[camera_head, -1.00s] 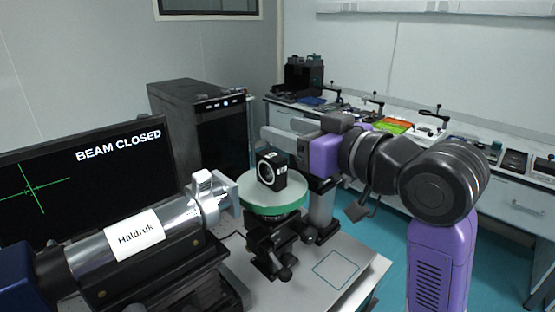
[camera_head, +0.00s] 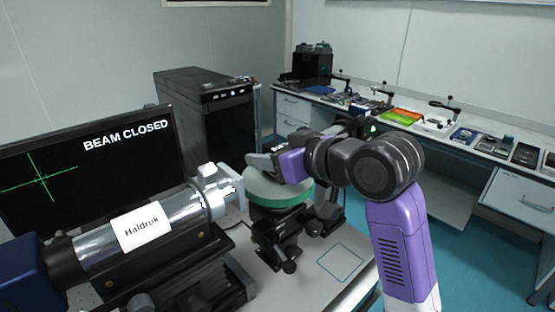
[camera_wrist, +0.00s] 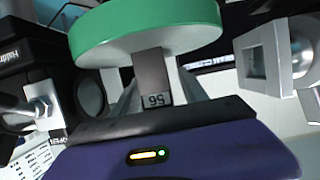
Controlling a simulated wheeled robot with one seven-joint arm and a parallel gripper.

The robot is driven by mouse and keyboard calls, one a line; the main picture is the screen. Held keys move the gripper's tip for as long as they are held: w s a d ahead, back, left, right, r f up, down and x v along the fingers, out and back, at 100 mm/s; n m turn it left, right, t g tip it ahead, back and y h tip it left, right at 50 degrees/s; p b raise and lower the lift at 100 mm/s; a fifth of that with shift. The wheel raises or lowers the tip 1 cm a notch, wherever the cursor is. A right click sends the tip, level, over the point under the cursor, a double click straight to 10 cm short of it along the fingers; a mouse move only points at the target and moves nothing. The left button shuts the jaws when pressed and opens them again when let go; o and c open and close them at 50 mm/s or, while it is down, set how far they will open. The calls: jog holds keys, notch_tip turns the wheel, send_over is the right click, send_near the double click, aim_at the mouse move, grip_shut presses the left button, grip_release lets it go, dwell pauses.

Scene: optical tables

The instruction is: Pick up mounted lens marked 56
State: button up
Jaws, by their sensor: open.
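The mounted lens marked 56 (camera_wrist: 152,72) shows in the wrist view as a dark narrow block with its label upside down, against the green-rimmed round stage (camera_wrist: 150,32). My gripper (camera_wrist: 155,80) is open, with a finger on either side of the block; I cannot tell whether either touches it. In the head view my gripper (camera_head: 262,163) is over the round stage (camera_head: 285,197), and its fingers and body hide the lens.
A silver laser tube labelled Haldruk (camera_head: 150,225) lies left of the stage, its front end close to it. A monitor (camera_head: 90,165) reads BEAM CLOSED. A square outline (camera_head: 340,263) marks bare tabletop at right. A side bench (camera_head: 490,155) holds several items.

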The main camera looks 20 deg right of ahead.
jog(key=shift+w, duration=0.25)
grip_shut()
